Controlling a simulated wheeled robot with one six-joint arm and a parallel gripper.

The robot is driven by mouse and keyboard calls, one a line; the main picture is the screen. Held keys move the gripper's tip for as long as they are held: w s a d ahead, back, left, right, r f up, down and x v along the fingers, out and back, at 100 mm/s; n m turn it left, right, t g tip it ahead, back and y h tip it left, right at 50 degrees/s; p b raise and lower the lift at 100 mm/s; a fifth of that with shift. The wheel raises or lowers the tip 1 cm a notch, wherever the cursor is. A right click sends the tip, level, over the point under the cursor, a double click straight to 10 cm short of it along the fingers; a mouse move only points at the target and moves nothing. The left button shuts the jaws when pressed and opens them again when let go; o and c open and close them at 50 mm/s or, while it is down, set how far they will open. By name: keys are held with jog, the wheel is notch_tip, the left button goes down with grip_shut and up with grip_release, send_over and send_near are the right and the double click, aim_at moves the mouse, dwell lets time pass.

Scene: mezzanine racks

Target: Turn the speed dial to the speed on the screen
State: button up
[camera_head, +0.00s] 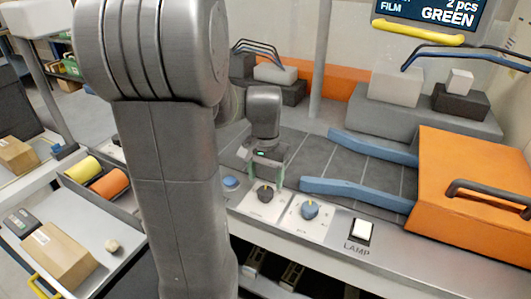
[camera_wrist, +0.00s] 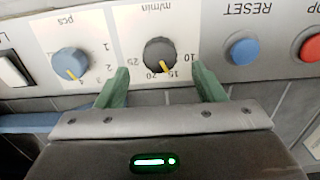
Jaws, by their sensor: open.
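The speed dial (camera_wrist: 160,53) is a dark grey knob marked m/min on a pale panel. In the head view the dial (camera_head: 265,194) sits below my gripper (camera_head: 262,180). My gripper (camera_wrist: 160,70) is open, its green fingers on either side of the dial's lower part in the wrist view; I cannot tell whether they touch it. The screen (camera_head: 432,10) at the top right shows "2 pcs" and "FILM GREEN". Its upper part is cut off and no speed is readable.
A blue pcs dial (camera_wrist: 71,63) is beside the speed dial. The blue RESET button (camera_wrist: 243,50) and a red button (camera_wrist: 311,48) are on the other side. The white LAMP switch (camera_head: 362,230) and an orange cover (camera_head: 470,190) stand right in the head view.

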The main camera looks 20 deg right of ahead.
aim_at(265, 190)
notch_tip(265, 190, up, 10)
jog(key=shift+f+p, duration=0.25)
jog(key=shift+p, duration=0.05)
dwell(0.3)
notch_tip(265, 190, down, 14)
jog(key=shift+r+b, duration=0.1)
jog(key=shift+b, duration=0.5)
